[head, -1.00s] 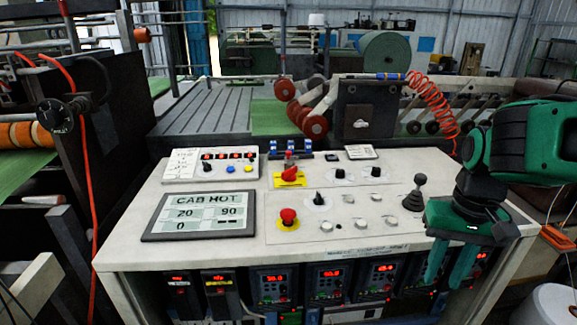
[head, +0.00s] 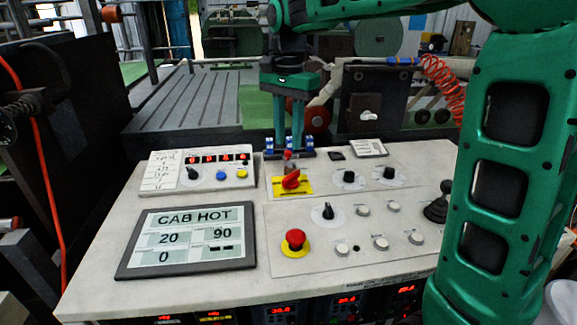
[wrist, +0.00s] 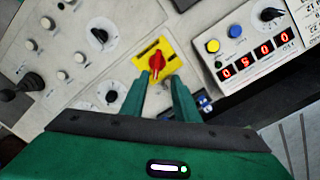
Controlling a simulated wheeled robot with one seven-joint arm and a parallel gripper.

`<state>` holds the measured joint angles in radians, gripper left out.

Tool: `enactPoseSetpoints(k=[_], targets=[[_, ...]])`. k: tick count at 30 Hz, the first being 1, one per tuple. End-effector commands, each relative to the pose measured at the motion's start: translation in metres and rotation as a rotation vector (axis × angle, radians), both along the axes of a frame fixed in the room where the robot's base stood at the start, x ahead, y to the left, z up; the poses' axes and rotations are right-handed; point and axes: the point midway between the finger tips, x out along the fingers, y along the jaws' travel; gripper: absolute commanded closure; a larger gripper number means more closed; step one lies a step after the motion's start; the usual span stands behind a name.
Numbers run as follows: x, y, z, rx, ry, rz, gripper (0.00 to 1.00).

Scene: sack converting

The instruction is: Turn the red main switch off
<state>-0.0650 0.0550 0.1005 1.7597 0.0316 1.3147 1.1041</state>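The red main switch (head: 291,179) is a rotary handle on a yellow plate (head: 305,187), at the back middle of the pale control desk. In the head view its handle slants up to the right. In the wrist view the red switch (wrist: 156,60) lies just beyond the fingertips, roughly in line with the gap between them. My gripper (head: 288,148) points down behind the switch in the head view. My gripper (wrist: 161,78) is open in the wrist view, with an empty gap between its green fingers. The height of the fingertips above the switch is hard to tell.
A red mushroom button (head: 295,238) on a yellow ring sits in front of the switch. Black knobs (head: 349,177) and a joystick (head: 437,206) are to the right. A display reading CAB HOT (head: 190,238) and a counter box (head: 199,171) are to the left.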

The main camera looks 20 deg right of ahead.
Motion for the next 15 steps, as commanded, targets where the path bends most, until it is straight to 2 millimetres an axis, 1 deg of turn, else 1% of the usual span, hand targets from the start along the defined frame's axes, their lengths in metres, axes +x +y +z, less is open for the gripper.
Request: enactPoseSetpoints(k=[6, 12, 15], targets=[[-0.002, -0.009, -0.034, -0.001, 0.004, -0.011, 0.72], [-0.002, -0.012, -0.069, 0.0, 0.002, -0.014, 0.72], [-0.002, -0.012, -0.083, 0.0, 0.002, -0.014, 0.72]])
